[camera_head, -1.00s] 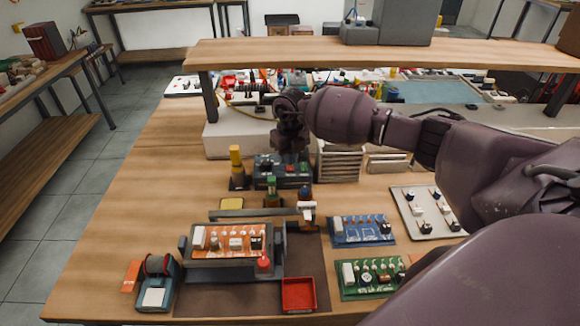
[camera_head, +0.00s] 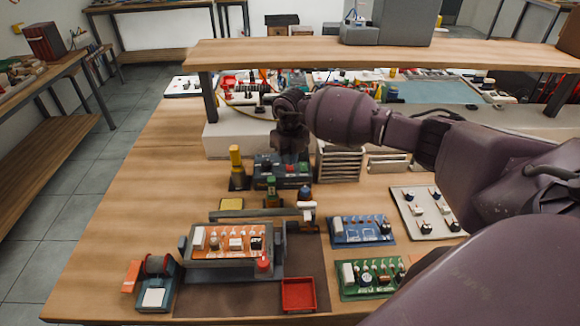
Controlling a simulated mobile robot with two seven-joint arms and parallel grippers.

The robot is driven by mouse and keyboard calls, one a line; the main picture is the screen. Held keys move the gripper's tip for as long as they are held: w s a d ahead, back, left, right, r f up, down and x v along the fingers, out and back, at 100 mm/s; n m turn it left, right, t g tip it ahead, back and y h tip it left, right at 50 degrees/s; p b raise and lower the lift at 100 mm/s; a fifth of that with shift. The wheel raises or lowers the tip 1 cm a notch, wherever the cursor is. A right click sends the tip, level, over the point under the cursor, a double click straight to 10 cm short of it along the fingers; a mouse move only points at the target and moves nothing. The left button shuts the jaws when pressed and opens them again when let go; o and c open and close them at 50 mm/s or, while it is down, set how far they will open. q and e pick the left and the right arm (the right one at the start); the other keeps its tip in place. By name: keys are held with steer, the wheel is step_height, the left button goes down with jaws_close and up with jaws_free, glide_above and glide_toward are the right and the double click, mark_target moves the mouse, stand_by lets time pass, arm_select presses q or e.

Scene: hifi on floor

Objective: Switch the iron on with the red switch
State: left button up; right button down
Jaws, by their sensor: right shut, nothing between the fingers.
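The dark blue iron station (camera_head: 282,173) stands at the back middle of the bench, with small coloured controls on it. A small red spot that looks like the red switch (camera_head: 303,168) shows at its right side. My right gripper (camera_head: 291,152) is shut and empty, pointing down just above and behind the station. Its fingertips are dark and small, so I cannot tell whether they touch it. My left gripper is out of view.
An orange circuit board (camera_head: 228,239) sits in a holder at the front. A blue board (camera_head: 361,230), a green board (camera_head: 371,277) and a red tray (camera_head: 298,294) lie nearby. A raised shelf (camera_head: 400,54) spans the back. Metal racks (camera_head: 339,163) stand right of the station.

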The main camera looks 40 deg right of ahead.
mark_target(290, 169)
stand_by(0.4)
steer(key=shift+f, duration=0.35)
stand_by(0.5)
steer(key=shift+f+b, duration=0.4)
steer(key=shift+f, duration=0.05)
stand_by(0.3)
steer(key=shift+f, duration=0.55)
stand_by(0.4)
steer(key=shift+r, duration=0.75)
steer(key=shift+r+p, duration=0.75)
steer(key=shift+r, duration=0.35)
steer(key=shift+r+p, duration=1)
steer(key=shift+r, duration=0.7)
